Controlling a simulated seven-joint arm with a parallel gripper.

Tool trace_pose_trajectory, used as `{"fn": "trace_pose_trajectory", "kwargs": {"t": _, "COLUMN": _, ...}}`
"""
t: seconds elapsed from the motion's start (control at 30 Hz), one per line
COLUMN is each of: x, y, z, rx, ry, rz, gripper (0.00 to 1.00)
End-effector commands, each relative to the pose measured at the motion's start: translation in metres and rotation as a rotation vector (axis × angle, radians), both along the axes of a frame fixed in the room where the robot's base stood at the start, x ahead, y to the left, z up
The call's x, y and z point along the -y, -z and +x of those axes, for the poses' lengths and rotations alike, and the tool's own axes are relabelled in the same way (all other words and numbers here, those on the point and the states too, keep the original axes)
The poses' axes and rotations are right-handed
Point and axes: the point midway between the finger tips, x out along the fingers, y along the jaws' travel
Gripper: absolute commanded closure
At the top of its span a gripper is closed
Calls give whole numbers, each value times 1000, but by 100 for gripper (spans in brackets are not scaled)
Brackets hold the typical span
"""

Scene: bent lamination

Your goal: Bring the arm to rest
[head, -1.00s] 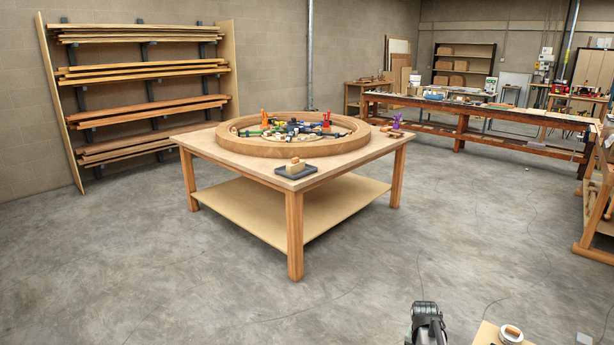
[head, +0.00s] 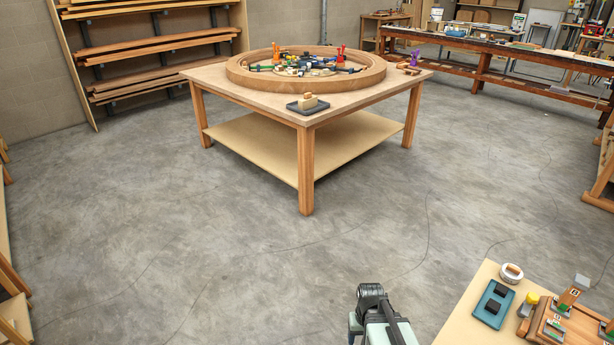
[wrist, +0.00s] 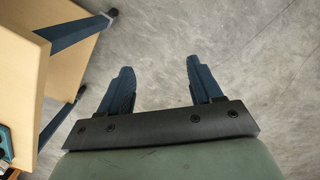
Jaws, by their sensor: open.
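My gripper (wrist: 158,82) shows in the wrist view with its two dark blue fingers spread wide apart. Nothing is between them, only grey concrete floor beyond. In the head view part of my arm (head: 378,315) rises at the bottom edge, over the floor and left of a pale worktable. The fingers themselves are not visible there.
The pale worktable (head: 470,310) at the lower right holds a teal tray (head: 493,303), a tape roll (head: 511,273) and a wooden fixture (head: 562,325). A large wooden table (head: 240,98) with a round wooden ring (head: 262,84) stands farther back. Open floor (head: 230,260) lies between.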

Motion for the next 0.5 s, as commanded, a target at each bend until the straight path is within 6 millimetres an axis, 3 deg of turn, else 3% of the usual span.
{"fn": "trace_pose_trajectory", "kwargs": {"t": 0.5, "x": 1, "y": 98, "z": -123, "rx": -255, "ry": 4, "rz": -1, "gripper": 36}}
